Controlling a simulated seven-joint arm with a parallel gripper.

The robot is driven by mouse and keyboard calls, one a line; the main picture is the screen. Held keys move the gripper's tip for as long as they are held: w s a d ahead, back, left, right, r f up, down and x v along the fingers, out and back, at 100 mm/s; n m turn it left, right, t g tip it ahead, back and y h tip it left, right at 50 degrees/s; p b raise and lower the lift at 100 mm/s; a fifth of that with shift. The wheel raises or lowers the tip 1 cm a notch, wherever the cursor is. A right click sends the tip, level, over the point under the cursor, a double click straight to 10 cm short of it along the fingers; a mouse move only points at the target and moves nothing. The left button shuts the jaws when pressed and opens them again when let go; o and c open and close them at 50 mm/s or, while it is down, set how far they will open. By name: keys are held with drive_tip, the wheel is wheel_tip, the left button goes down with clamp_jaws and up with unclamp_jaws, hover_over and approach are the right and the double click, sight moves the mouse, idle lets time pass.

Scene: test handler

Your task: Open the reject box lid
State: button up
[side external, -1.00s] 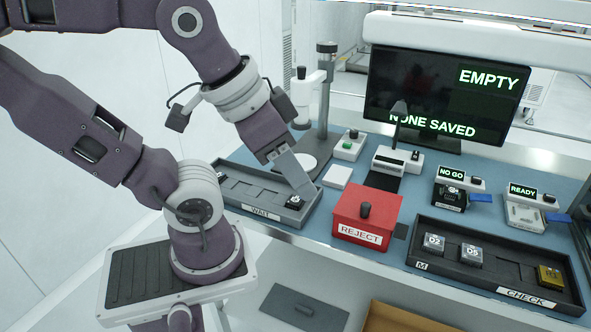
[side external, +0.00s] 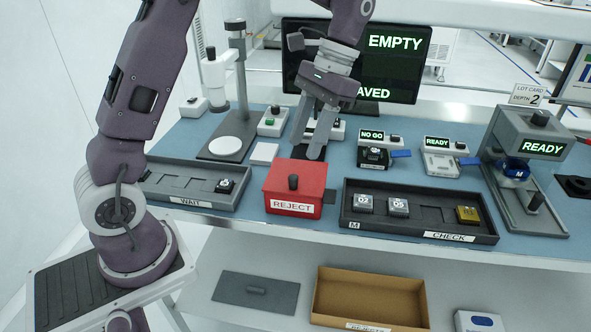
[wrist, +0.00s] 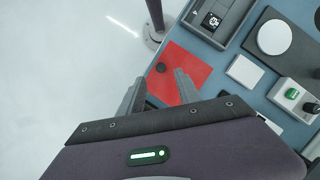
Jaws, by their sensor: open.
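The red reject box (side external: 292,203) stands near the front edge of the blue bench, with a white REJECT label on its front. Its red lid (side external: 275,175) is down and has a black knob (side external: 293,182) on top. My gripper (side external: 313,150) is open and empty above the back right part of the lid. In the wrist view my gripper (wrist: 157,92) has its two fingers apart over the red lid (wrist: 195,65), and the knob (wrist: 161,68) shows just past the fingertips. I cannot tell the exact height of the fingertips above the lid.
The WAIT tray (side external: 170,193) is left of the box, and the CHECK tray (side external: 420,228) is close on its right. A white square pad (side external: 264,154) and a microscope stand (side external: 242,85) are behind. A cardboard bin (side external: 368,298) sits on the lower shelf.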

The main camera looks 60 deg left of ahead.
sight(294, 176)
drive_tip(key=x, duration=0.7)
drive_tip(key=shift+f, duration=0.2)
clamp_jaws()
idle(1.0)
